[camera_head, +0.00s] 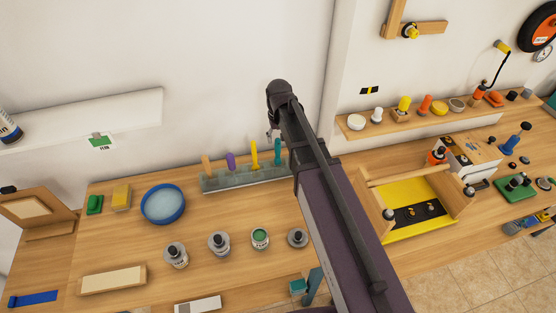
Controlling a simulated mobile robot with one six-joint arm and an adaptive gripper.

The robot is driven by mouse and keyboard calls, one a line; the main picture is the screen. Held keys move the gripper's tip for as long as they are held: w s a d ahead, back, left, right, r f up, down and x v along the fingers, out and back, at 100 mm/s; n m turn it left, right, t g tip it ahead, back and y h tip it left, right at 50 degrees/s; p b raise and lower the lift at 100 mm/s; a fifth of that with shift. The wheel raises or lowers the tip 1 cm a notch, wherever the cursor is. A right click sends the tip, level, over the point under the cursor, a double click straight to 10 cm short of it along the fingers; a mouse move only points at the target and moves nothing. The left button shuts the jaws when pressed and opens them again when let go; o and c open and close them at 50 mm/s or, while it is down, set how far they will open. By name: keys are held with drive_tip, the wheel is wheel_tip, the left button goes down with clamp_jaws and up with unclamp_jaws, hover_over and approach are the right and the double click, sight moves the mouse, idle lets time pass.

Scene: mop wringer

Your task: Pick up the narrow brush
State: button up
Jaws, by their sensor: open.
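Several upright brush-like tools stand in a grey, clear-fronted rack (235,182) at the back of the left bench. Their handles are tan (206,165), purple (231,161), yellow (254,153) and teal (278,150). Their lower ends are in the rack, so I cannot tell which is the narrow brush. Contact and depth cannot be judged.
A blue-rimmed round dish (163,204), yellow sponge (121,197) and green block (94,205) lie left of the rack. Several cans and jars, including a green-topped one (260,238), stand in front. A wooden box with yellow floor (398,192) is at right. My arm hides the bench's middle.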

sight(278, 147)
drive_tip(key=shift+f, duration=0.15)
drive_tip(key=shift+w+a+f+b, duration=0.15)
drive_tip(key=shift+f+b, duration=2.3)
drive_tip(key=shift+b, duration=0.15)
clamp_jaws()
